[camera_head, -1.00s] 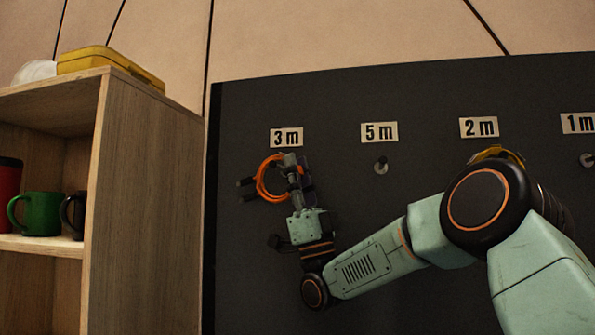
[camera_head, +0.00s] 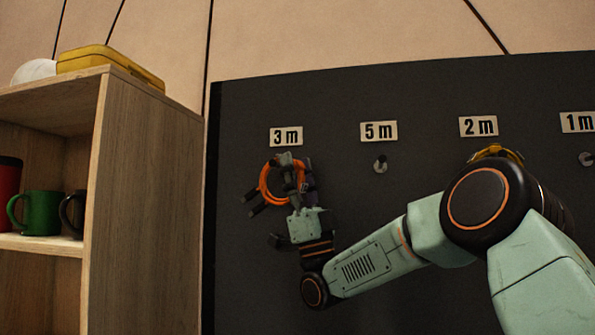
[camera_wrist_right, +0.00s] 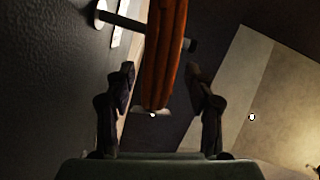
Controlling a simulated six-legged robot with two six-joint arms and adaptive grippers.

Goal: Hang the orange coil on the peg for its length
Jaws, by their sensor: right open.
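The orange coil (camera_head: 264,184) is at the left of the dark board, just below the "3 m" label (camera_head: 286,137). In the right wrist view the coil (camera_wrist_right: 163,55) is edge-on. A peg (camera_wrist_right: 126,23) shows on both sides of it, its dark tip at the right, so the coil appears to hang on the peg. My right gripper (camera_head: 297,172) is in front of the coil. In the right wrist view its open fingers (camera_wrist_right: 165,95) stand apart on either side of the coil's lower part, with gaps visible. My left gripper is out of view.
An empty peg (camera_head: 380,165) is under the "5 m" label and another peg (camera_head: 586,159) under "1 m". A yellow item (camera_head: 497,152) below "2 m" is partly hidden by my arm. A wooden shelf (camera_head: 145,200) with mugs stands at the left.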

